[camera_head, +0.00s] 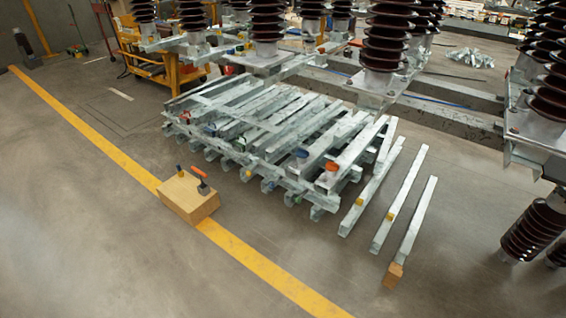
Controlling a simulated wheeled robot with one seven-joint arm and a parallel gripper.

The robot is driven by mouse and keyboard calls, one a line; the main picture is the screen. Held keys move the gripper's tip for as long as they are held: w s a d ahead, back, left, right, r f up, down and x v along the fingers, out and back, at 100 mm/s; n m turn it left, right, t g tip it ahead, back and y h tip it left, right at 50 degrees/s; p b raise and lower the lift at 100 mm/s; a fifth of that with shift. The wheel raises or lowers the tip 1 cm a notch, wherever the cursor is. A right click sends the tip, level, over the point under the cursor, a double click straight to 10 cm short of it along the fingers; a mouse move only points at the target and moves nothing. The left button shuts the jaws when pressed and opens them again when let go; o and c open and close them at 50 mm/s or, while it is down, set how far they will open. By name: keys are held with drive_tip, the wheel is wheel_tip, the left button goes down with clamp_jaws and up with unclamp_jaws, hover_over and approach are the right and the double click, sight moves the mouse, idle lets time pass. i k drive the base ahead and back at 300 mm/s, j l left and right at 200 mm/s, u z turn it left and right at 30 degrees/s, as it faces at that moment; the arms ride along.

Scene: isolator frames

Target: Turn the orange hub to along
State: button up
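A tan box (186,203) sits on the floor over the yellow line. On its top stand two small fittings. One has an orange-red part (198,171) above a dark piece (203,188); the other is a small dark post (179,169) near the back left. A separate orange piece (332,166) shows at the end of a steel beam in the stack. I cannot tell for certain which orange part is the hub, nor which way it is turned. My gripper is not in view.
Stacked grey steel beams (270,125) lie behind and right of the box, with several loose beams further right. Brown ribbed insulators (386,40) stand behind. A yellow cart (160,66) is at the back left. The floor left of and in front of the box is clear.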

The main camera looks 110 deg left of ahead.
sight(331, 166)
drive_tip(key=u, duration=3.8)
drive_tip(key=i+j+z, duration=0.2)
drive_tip(key=i+j, duration=0.2)
drive_tip(key=i, duration=0.5)
drive_tip(key=i+j+z, duration=0.25)
drive_tip(key=i+j, duration=0.3)
drive_tip(key=i, duration=0.35)
drive_tip(key=i+j+z, duration=0.2)
drive_tip(key=i+j, duration=0.5)
drive_tip(key=i, duration=0.1)
